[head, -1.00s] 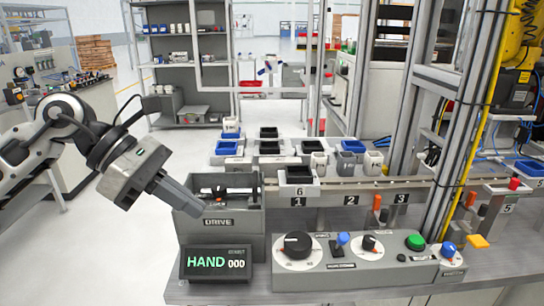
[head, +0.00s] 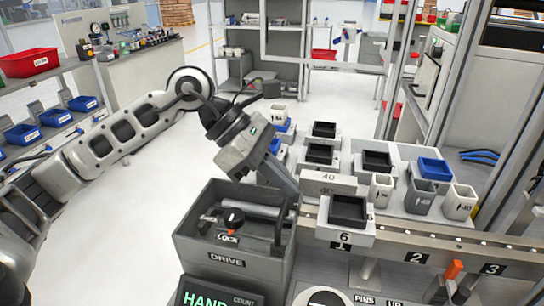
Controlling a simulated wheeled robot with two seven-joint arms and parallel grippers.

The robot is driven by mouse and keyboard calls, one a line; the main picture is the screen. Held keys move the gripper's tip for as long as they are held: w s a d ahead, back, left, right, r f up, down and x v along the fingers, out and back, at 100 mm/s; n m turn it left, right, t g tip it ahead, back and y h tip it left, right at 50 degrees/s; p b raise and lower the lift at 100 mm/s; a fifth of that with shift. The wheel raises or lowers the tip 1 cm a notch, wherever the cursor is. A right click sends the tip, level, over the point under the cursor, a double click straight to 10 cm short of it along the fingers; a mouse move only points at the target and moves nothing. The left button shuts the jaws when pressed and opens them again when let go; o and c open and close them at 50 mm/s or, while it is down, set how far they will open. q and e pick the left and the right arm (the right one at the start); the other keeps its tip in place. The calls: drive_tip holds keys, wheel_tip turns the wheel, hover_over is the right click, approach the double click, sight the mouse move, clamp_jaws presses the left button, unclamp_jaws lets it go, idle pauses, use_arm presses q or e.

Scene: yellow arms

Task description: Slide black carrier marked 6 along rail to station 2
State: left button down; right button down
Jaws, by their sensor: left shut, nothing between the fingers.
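The black carrier marked 6 (head: 346,232), a light grey block with a black tray on top, sits on the rail (head: 450,244) above the station 1 label (head: 341,246). The station 2 label (head: 416,258) is to its right along the rail. My left gripper (head: 288,186) is shut and empty. It points down and right, over the back of the drive box and left of the carrier, apart from it in the picture. My right gripper is out of view.
The grey drive box (head: 228,261) with a lock knob (head: 233,217) stands left of the carrier. An orange lever (head: 453,270) stands between stations 2 and 3. Behind the rail are several black and blue trays and grey cups. The rail right of the carrier looks clear.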

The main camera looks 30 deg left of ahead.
sight(373, 215)
use_arm(q)
drive_tip(key=x, duration=0.3)
drive_tip(key=shift+d+f+p, duration=0.2)
drive_tip(key=shift+d+p, duration=0.05)
drive_tip(key=shift+p, duration=0.05)
drive_tip(key=shift+w+d+f, duration=0.2)
drive_tip(key=shift+f, duration=0.1)
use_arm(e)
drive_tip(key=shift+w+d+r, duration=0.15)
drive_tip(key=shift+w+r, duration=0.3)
